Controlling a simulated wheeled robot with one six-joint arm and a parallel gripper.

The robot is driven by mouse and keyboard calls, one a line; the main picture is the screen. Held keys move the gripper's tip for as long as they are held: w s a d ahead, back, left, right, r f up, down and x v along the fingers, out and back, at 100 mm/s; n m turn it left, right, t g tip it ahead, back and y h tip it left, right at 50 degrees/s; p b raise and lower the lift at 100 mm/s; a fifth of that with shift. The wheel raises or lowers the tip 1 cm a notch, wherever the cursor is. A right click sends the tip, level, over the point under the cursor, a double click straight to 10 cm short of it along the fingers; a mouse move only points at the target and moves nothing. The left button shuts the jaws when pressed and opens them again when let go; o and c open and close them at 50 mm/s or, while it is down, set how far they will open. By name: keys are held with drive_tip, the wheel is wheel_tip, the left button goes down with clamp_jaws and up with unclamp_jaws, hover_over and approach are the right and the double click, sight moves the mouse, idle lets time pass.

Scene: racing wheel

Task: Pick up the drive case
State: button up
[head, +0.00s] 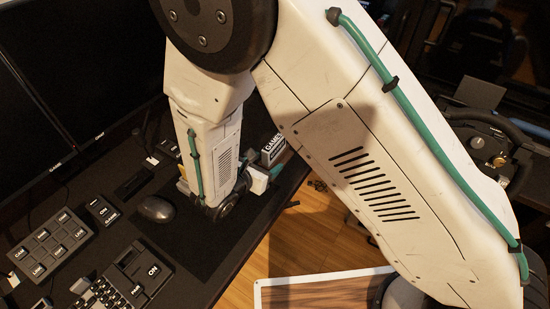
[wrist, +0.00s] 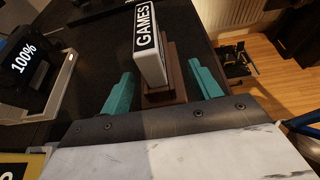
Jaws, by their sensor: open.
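A white case with a black side lettered GAMES (wrist: 145,38), which looks like the drive case, stands upright in a brown stand (wrist: 172,82) on the dark desk. My gripper (wrist: 163,70) is open, with one teal finger on each side of the stand and a gap showing at both sides. In the head view the GAMES case (head: 272,150) stands near the desk's edge, just beyond my gripper (head: 270,178). My arm hides part of the area there.
In the wrist view a black box marked 100% (wrist: 28,62) stands at the left beside a grey frame. In the head view a mouse (head: 156,209), labelled key blocks (head: 50,244) and two monitors (head: 75,80) occupy the desk's left. The wooden floor lies right of the desk edge.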

drive_tip(key=x, duration=0.5)
drive_tip(key=shift+w+a+r, duration=0.1)
drive_tip(key=shift+w+a, duration=0.1)
drive_tip(key=shift+a, duration=0.05)
drive_tip(key=c, duration=1.3)
drive_tip(key=shift+o, duration=0.2)
drive_tip(key=shift+r, duration=0.1)
